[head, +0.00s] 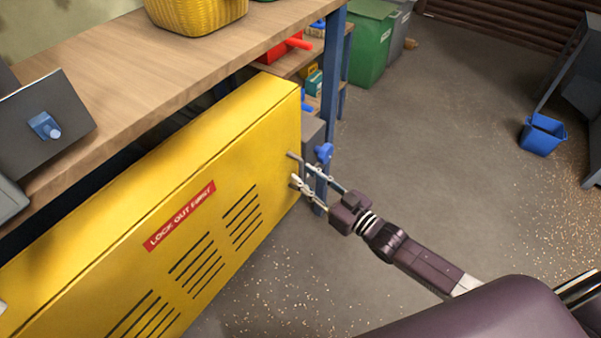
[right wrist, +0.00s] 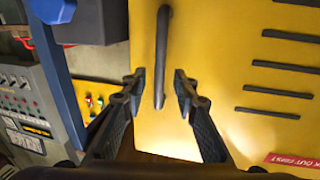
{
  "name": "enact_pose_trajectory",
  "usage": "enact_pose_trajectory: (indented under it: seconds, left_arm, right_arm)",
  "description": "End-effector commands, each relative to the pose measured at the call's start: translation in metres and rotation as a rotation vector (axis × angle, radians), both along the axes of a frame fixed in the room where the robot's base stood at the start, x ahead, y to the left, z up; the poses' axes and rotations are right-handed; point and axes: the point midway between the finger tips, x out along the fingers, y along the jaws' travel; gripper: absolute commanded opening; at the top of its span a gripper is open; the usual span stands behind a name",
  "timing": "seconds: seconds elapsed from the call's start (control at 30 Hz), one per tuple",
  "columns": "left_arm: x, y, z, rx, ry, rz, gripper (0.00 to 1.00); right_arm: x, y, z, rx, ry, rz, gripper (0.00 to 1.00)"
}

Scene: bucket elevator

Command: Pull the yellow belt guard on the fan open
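The yellow belt guard (head: 215,150) is a large box-shaped cover with dark vent slots and a red "LOCK OUT FIRST" label (head: 180,216). It stands under the edge of a wooden bench top. In the right wrist view the guard (right wrist: 215,60) fills the right half, with a dark vertical bar handle (right wrist: 163,50) on its face. My right gripper (head: 292,169) is at the guard's right end in the head view. In the right wrist view its open fingers (right wrist: 160,86) stand on either side of the handle's lower part, apart from it. My left gripper is not in view.
The wooden bench top (head: 190,55) overhangs the guard and carries a yellow basket (head: 197,15). A blue post (head: 333,80) stands just behind the guard's right end. A green bin (head: 371,45) and a blue bucket (head: 543,135) stand farther off. The floor (head: 440,150) between is clear.

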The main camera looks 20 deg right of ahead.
Motion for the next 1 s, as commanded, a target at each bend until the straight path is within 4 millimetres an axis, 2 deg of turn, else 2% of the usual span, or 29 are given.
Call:
enact_pose_trajectory:
  seconds: [0.2, 0.5, 0.53, 0.77, 1.0]
  left_arm:
    - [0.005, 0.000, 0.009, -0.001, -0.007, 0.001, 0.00]
    - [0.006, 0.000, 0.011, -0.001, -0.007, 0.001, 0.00]
    - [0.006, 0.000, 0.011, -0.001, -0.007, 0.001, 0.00]
    - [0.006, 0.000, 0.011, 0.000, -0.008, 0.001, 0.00]
    - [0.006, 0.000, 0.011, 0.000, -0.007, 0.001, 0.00]
  right_arm:
    - [0.020, 0.010, -0.001, -0.001, 0.000, -0.001, 0.27]
    - [0.022, 0.011, -0.001, -0.002, 0.001, -0.001, 0.27]
    - [0.022, 0.011, -0.001, -0.002, 0.001, -0.001, 0.26]
    - [0.022, 0.011, -0.001, -0.002, 0.001, -0.001, 0.01]
    - [0.022, 0.011, -0.001, -0.002, 0.001, -0.001, 0.00]
